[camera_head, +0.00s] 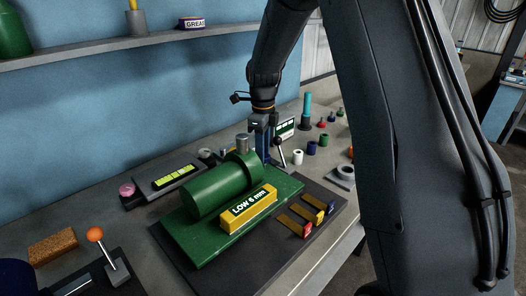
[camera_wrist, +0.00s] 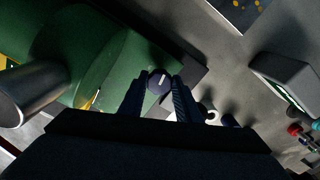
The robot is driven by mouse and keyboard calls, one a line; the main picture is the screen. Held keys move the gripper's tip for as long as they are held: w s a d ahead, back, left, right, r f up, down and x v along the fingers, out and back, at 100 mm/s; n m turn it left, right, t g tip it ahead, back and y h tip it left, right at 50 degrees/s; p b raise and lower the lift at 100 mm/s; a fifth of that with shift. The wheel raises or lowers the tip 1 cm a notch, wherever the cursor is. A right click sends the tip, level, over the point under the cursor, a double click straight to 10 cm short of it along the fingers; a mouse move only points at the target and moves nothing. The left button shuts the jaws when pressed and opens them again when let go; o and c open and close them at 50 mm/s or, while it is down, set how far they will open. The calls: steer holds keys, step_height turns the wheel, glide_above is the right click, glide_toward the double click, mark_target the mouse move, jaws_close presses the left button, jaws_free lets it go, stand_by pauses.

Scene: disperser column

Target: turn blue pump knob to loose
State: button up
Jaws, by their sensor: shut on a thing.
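The pump knob (camera_wrist: 156,84) is a small round dark-blue cap with a short pale mark on its face in the wrist view. It sits between the two ribbed fingers of my gripper (camera_wrist: 160,90), one on each side, and the gripper is shut on it. In the head view my gripper (camera_head: 263,157) points down just behind the right end of the green pump body (camera_head: 210,192). The knob is hidden there by the pump and the fingers. I cannot read which setting the pale mark points to.
A yellow block (camera_head: 249,208) reading "LOW 6 mm" is on the green base (camera_head: 190,241). A metal cylinder (camera_head: 243,144) and a black-knobbed lever (camera_head: 280,152) stand close to my gripper. Several small spools and coloured parts lie right. An orange-ball lever (camera_head: 96,235) is front left.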

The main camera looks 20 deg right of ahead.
steer(key=n, duration=0.6)
steer(key=shift+s, duration=0.1)
steer(key=n, duration=0.5)
steer(key=shift+s+n, duration=0.1)
steer(key=shift+n, duration=0.3)
steer(key=n, duration=0.5)
steer(key=shift+s, duration=0.1)
steer(key=shift+d+n, duration=0.1)
steer(key=shift+n, duration=2.3)
steer(key=o, duration=0.8)
steer(key=shift+r, duration=0.1)
